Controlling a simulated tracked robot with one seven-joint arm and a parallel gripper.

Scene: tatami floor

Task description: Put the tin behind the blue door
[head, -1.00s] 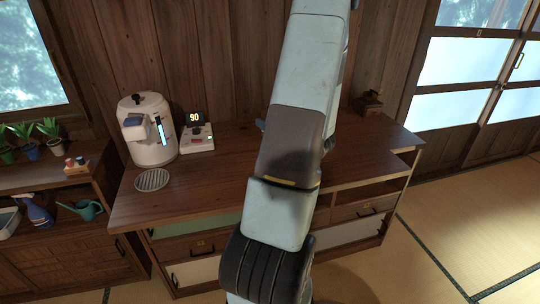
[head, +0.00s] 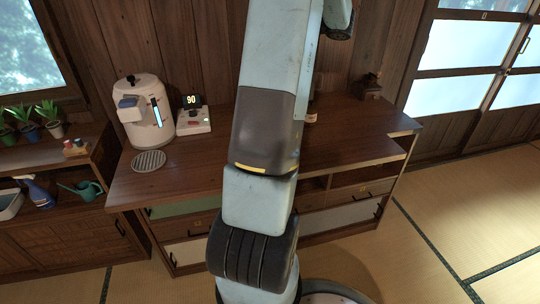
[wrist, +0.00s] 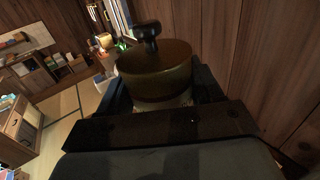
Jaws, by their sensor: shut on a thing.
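In the wrist view the tin (wrist: 155,72) has a brown round lid with a black knob and a paler body below. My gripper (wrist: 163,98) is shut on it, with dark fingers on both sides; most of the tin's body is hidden. In the head view my arm rises through the middle and out of the top, and I cannot make out the tin there. The low wooden cabinet (head: 240,165) has a green panel (head: 185,207) at left and pale panels, one at right (head: 340,218). I see no clearly blue door; my arm hides the cabinet's middle.
A white kettle-like machine (head: 147,112), a display device reading 90 (head: 193,120) and a round grate (head: 149,161) are on the cabinet top. A small jar (head: 311,117) stands beside my arm. A dark grinder-like object (head: 367,86) is at the back right. The tatami (head: 450,210) at right is clear.

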